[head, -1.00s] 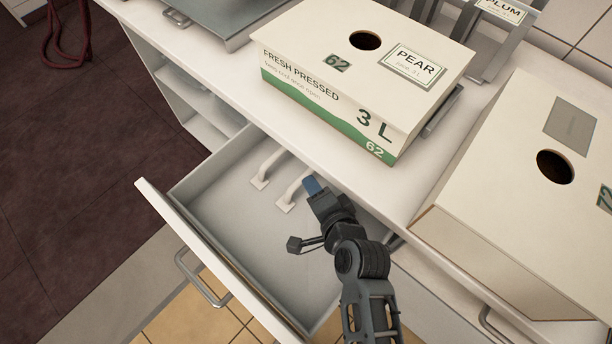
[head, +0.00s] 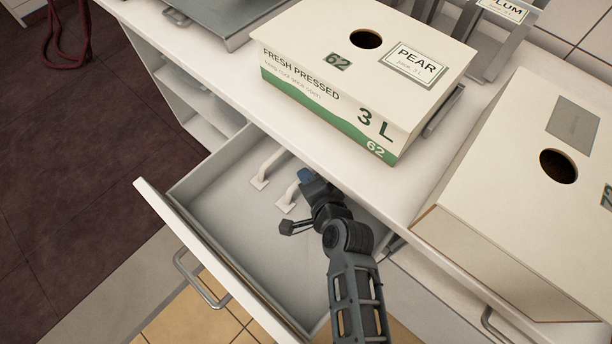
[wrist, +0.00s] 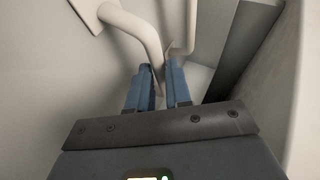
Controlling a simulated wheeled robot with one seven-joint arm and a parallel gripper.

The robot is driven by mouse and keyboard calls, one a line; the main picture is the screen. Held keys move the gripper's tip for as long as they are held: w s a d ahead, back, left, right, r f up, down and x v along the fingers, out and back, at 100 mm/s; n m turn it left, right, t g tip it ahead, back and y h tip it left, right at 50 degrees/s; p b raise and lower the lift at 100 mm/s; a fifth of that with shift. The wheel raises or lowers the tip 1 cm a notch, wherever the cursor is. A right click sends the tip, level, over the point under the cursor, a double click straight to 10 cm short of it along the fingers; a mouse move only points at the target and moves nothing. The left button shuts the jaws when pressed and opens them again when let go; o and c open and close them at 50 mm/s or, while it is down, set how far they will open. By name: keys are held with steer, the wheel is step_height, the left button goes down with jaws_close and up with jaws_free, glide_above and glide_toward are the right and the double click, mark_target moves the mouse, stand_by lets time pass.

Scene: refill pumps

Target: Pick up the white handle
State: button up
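Two white handles lie in the open drawer in the head view, a left one (head: 265,167) and a right one (head: 288,196). My gripper (head: 305,175), with blue fingers, is down in the drawer at the upper end of the right handle and hides part of it. In the wrist view my gripper (wrist: 159,75) has its two fingers apart. A white handle (wrist: 140,32) curves down to the fingertips, and its lower end shows in the gap between them. Contact with the fingers cannot be made out.
The drawer (head: 215,195) has grey walls, one close on the right in the wrist view. The counter edge overhangs the drawer's back. A pear juice box (head: 345,95) and another box (head: 535,190) stand on the counter. The drawer's left floor is clear.

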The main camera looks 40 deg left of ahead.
jaws_close()
